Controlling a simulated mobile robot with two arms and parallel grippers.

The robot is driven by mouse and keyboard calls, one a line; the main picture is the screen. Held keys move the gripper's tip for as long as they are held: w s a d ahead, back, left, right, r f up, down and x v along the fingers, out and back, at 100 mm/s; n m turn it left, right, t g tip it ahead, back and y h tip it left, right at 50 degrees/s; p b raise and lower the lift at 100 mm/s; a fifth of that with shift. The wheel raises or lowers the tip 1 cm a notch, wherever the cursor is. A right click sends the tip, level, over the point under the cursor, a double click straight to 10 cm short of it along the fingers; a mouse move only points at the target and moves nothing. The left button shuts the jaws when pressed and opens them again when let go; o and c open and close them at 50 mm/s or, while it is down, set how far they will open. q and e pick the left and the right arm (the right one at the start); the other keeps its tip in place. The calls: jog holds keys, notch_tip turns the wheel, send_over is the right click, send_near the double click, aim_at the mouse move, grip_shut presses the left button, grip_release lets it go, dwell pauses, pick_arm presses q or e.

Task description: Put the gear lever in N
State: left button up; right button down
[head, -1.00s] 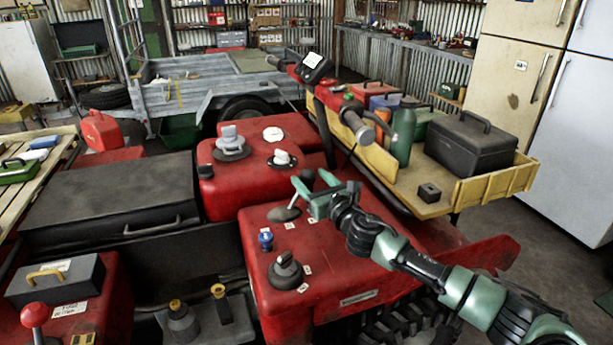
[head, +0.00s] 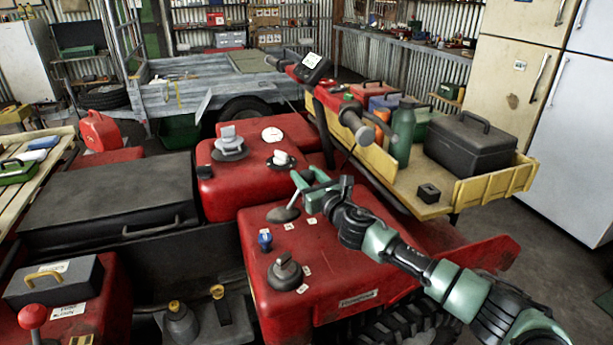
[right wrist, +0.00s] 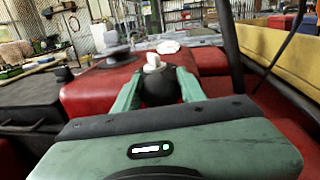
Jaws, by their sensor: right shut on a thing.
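The gear lever (head: 283,213) rises from a grey boot on the red quad body, with small white labels around it too small to read. Its shaft leans up and to the right toward my right gripper (head: 304,184). The green fingers of this gripper are shut on the lever's knob. In the right wrist view a dark round knob (right wrist: 158,90) sits between the two fingers, partly hidden by the gripper body. The knob is mostly hidden by the fingers in the head view. My left gripper is not in view.
A blue-topped knob (head: 265,239) and a dark rotary knob (head: 285,272) stand on the same red panel. The handlebar (head: 350,115) rises behind. A yellow-sided rack (head: 490,187) with a black box (head: 470,145) is at the right. A white-topped control (head: 281,159) is just beyond.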

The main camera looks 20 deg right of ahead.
jog(key=a+r+n+p, duration=0.1)
jog(key=a+n+p, duration=0.4)
jog(key=p, duration=0.5)
jog(key=shift+s+a+r+n+g+h+p, duration=0.15)
jog(key=shift+a+r+n+g+h+p, duration=0.2)
jog(key=shift+a, duration=0.75)
jog(key=shift+f, duration=0.15)
jog(key=c, duration=0.8)
grip_release()
jog(key=shift+c, duration=0.2)
jog(key=s+d, duration=0.1)
jog(key=s, duration=0.6)
jog(key=shift+s+r+p, duration=0.35)
jog(key=shift+d, duration=0.1)
